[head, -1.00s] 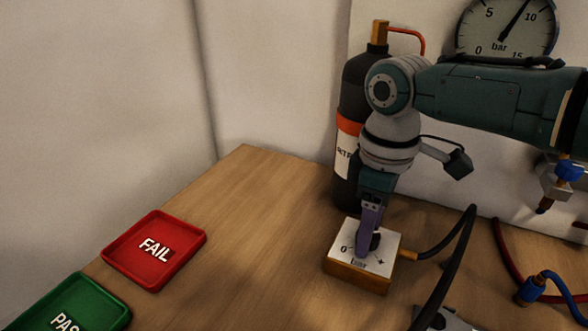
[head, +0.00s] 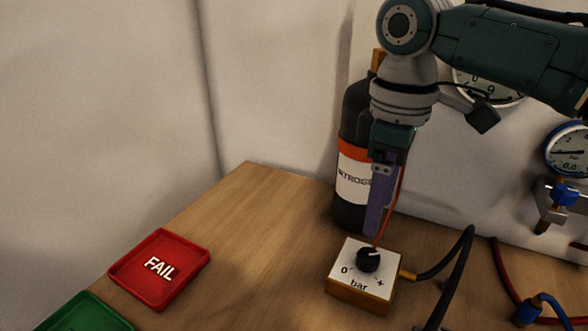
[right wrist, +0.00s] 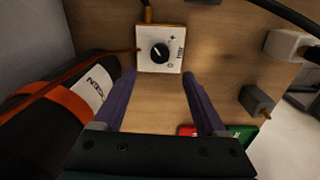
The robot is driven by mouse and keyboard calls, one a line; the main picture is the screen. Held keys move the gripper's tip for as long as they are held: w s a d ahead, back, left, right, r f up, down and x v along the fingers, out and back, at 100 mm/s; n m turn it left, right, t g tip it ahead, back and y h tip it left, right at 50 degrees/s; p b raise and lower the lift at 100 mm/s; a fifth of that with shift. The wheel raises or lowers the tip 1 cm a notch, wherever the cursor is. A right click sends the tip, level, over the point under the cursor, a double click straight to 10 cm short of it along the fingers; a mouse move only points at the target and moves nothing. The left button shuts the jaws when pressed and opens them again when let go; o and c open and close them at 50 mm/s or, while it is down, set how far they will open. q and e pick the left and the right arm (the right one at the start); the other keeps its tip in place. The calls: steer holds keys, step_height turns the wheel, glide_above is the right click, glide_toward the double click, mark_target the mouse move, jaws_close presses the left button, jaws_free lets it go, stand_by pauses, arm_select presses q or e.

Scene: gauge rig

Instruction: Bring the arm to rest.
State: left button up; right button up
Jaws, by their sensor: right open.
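My right gripper (head: 378,225) is above the bar knob box, its purple fingers pointing down. In the right wrist view the two fingers (right wrist: 158,80) stand apart with nothing between them. The box (head: 346,292) has a white top marked 0, bar and +. Its black knob (head: 368,260) is free of the fingers; it also shows in the right wrist view (right wrist: 159,53). My left gripper is not in view.
A nitrogen bottle (head: 352,185) stands close behind my right gripper. A red FAIL tray (head: 190,250) and a green tray (head: 85,318) lie at the left. A blue gauge (head: 568,150) and hoses (head: 462,262) are at the right. The table middle is clear.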

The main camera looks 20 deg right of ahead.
steer(key=shift+r, duration=0.2)
stand_by(0.3)
steer(key=s+a+f+t+y+p, duration=0.2)
steer(key=s+a+f+p, duration=0.1)
steer(key=s+a, duration=0.8)
steer(key=s+d+r+m+t+h+p, duration=0.1)
steer(key=s+d+r+m, duration=0.15)
steer(key=s, duration=0.25)
steer(key=s+d+r+m+t+h+p, duration=0.1)
steer(key=s+d+r+m+p, duration=0.15)
steer(key=s+r, duration=0.2)
step_height(320, 180, up, 37)
steer(key=p, duration=3.7)
steer(key=shift+s+a+f+m, duration=0.15)
steer(key=shift+s+f+m, duration=0.05)
steer(key=shift+m, duration=0.1)
